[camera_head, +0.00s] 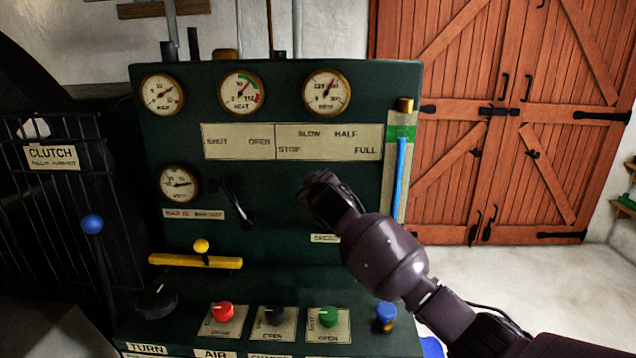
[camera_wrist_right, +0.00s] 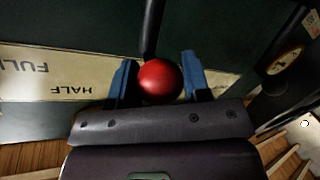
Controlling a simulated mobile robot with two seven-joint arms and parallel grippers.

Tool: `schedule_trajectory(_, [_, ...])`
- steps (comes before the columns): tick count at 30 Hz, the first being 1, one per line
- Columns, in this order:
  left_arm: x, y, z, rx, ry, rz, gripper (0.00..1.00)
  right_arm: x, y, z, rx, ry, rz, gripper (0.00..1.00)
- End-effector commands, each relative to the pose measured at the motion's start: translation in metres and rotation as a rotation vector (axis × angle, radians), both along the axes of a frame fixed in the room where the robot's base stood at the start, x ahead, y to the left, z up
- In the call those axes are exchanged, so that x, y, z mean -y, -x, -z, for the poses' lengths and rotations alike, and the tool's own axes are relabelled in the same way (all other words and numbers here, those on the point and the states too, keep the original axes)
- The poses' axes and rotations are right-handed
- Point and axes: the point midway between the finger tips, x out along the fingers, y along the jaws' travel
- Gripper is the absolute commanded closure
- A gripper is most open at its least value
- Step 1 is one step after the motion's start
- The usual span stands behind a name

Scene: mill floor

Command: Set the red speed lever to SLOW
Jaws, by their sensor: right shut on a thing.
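The red ball knob (camera_wrist_right: 160,81) of the speed lever sits between the blue finger pads of my right gripper (camera_wrist_right: 160,76) in the right wrist view, and the gripper is shut on it. The lever's dark rod (camera_wrist_right: 152,28) runs up from the knob. In the head view my right gripper (camera_head: 324,194) is in front of the green panel, below the scale plate (camera_head: 330,141) marked STOP, SLOW, HALF and FULL, and hides the knob. In the wrist view the plate appears upside down, with HALF and FULL left of the knob; SLOW is not readable there. My left gripper is not in view.
A black lever (camera_head: 241,207) stands left of my right gripper. Several gauges line the panel (camera_head: 285,78). Below are a yellow bar (camera_head: 196,261) and red (camera_head: 222,311), black and green knobs. A blue gauge tube (camera_head: 400,180) is at the right edge. A blue-knobbed clutch lever (camera_head: 93,224) is at left.

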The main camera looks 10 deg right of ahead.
Motion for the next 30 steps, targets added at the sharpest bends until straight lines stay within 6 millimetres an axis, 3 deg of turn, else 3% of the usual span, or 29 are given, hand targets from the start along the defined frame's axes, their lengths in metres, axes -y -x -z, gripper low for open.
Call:
schedule_trajectory(4, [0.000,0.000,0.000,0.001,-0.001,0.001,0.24,-0.001,0.000,0.001,0.000,0.000,-0.001,0.99])
schedule_trajectory(5, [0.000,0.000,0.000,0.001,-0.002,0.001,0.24,-0.001,0.000,0.001,0.000,0.000,-0.001,0.52])
schedule_trajectory(9, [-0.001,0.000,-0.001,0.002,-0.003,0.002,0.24,0.000,0.000,0.001,0.000,-0.001,-0.001,0.31])
schedule_trajectory(20, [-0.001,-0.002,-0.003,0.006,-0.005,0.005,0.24,0.000,0.003,-0.001,0.002,-0.001,-0.001,0.31])
schedule_trajectory(30, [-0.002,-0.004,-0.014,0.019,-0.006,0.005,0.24,0.000,0.046,-0.008,0.003,-0.002,-0.003,0.31])
